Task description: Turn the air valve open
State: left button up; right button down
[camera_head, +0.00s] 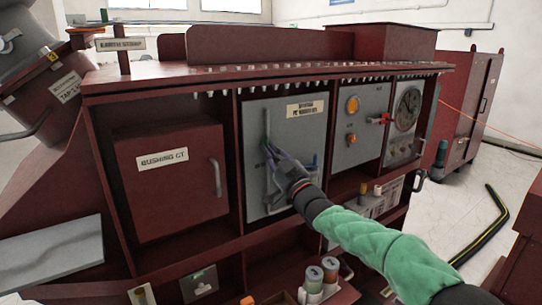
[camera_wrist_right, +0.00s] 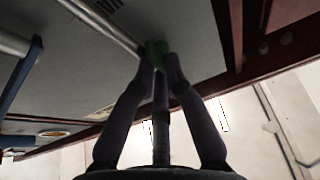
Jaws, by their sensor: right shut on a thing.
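My right gripper (camera_head: 270,152) reaches in from the lower right to the handle's lower end. In the right wrist view my right gripper (camera_wrist_right: 159,68) has its fingertips closed around a green piece (camera_wrist_right: 157,48), which they partly hide. My left gripper is not in view.
A pale bar (camera_wrist_right: 98,22) runs close beside the fingertips. To the right, another grey panel (camera_head: 360,135) has orange lamps and a red-handled fitting (camera_head: 380,120). A red Bushing CT box (camera_head: 165,200) stands to the left. Jars (camera_head: 314,278) sit on the lower shelf.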

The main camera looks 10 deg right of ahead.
jog(key=shift+s+d+r, duration=0.1)
jog(key=shift+r, duration=0.4)
jog(key=c, duration=1.3)
grip_release()
jog(key=shift+f, duration=0.3)
jog(key=v, duration=1.1)
jog(key=shift+s+f, duration=0.25)
jog(key=shift+s, duration=0.05)
jog(key=shift+d, duration=0.15)
